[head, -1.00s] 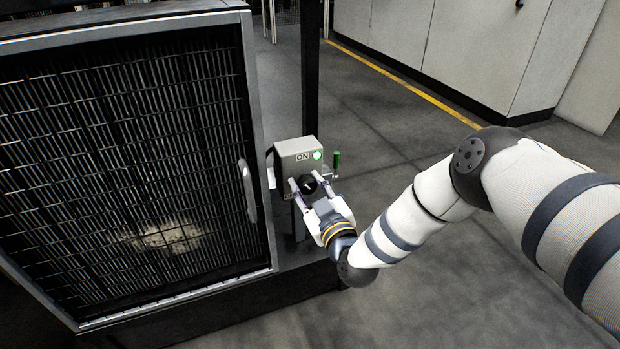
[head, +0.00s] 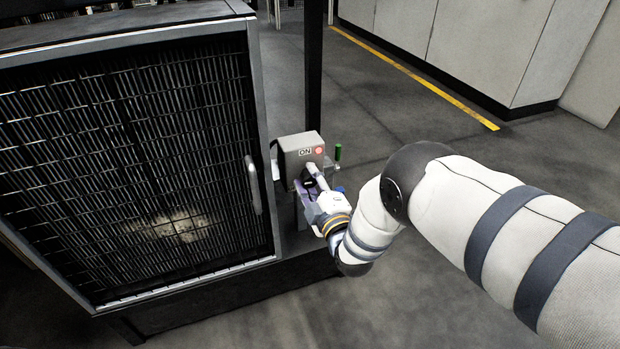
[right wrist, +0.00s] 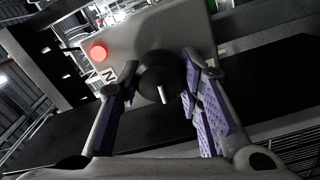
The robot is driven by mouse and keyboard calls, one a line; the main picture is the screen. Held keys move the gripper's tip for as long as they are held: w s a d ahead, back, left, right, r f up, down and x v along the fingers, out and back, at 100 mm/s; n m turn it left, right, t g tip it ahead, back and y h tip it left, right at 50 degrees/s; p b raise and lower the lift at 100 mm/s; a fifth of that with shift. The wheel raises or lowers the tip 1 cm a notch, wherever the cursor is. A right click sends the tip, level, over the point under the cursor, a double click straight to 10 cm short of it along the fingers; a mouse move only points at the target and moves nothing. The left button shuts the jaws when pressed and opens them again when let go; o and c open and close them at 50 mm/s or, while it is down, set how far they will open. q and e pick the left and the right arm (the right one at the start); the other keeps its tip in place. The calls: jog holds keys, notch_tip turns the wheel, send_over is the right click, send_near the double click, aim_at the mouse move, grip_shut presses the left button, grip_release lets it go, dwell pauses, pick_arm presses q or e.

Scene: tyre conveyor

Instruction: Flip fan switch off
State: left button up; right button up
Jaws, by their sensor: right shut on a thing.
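The grey switch box (head: 298,152) stands on a post beside the caged fan, at the middle of the head view. Its front has an ON label (head: 304,151) and a lit red lamp (head: 318,150). The right wrist view shows the same red lamp (right wrist: 98,53) and a round black switch knob (right wrist: 160,78) with a white mark. My right gripper (head: 309,180) is shut on the knob, its purple-padded fingers on either side of it. It appears rolled relative to the box. The knob is mostly hidden by the fingers in the head view. My left gripper is not in view.
A large mesh cage (head: 130,150) with a handle (head: 252,188) stands close on the left. A black post (head: 314,70) rises behind the box. A green-topped lever (head: 338,153) is just right of the box. Open floor lies to the right.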

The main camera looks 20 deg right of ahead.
jog(key=shift+d+f+n, duration=0.1)
jog(key=shift+n, duration=0.4)
dwell(0.3)
jog(key=o, duration=1.2)
jog(key=shift+d, duration=0.1)
jog(key=shift+s, duration=0.1)
jog(key=shift+s, duration=0.35)
jog(key=s, duration=1.1)
jog(key=shift+s+d, duration=0.1)
